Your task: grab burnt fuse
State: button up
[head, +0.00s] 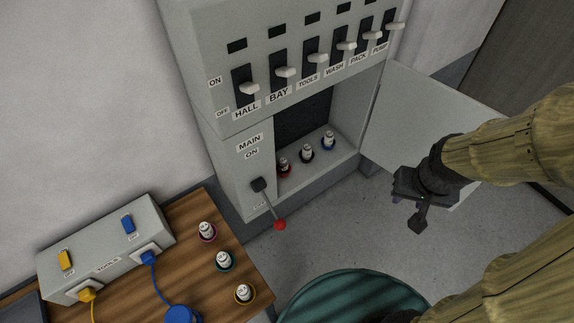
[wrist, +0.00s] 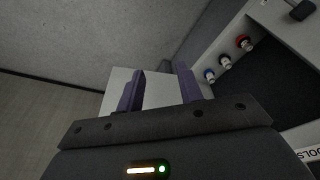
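In the head view my gripper (head: 398,199) hangs in front of the open cabinet door (head: 420,115), right of the bay.
The main lever (head: 268,203) with a red knob points down at the bay's left. Several breaker switches (head: 313,58) line the panel above. A wooden table (head: 190,258) bears pink-based (head: 207,231), teal-based (head: 223,261) and yellow-based (head: 244,293) fuses and a grey switch box (head: 105,250).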

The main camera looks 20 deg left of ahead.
jog(key=shift+o, duration=0.2)
jog(key=o, duration=0.3)
jog(key=shift+f, duration=0.1)
jog(key=shift+o, duration=0.9)
jog(key=w+a+f+n+t+b, duration=0.1)
jog(key=w+a+f+t+b, duration=0.1)
jog(key=w+f+b, duration=0.4)
notch_tip(320, 180, down, 2)
jog(key=shift+a+f+n, duration=0.15)
jog(key=shift+a+n, duration=0.2)
jog(key=shift+n, duration=0.05)
jog(key=w+a+f+n+t+y+b, duration=0.2)
jog(key=w+a+f+n+y+b, duration=0.1)
jog(key=a+f+b, duration=0.6)
jog(key=w+a+f+n+t+y+b, duration=0.3)
jog(key=w+a+f+y+b, duration=0.3)
jog(key=a+f+b, duration=0.4)
jog(key=a+f, duration=0.4)
jog(key=shift+w+n, duration=0.3)
jog(key=shift+n, duration=0.1)
jog(key=shift+w, duration=0.1)
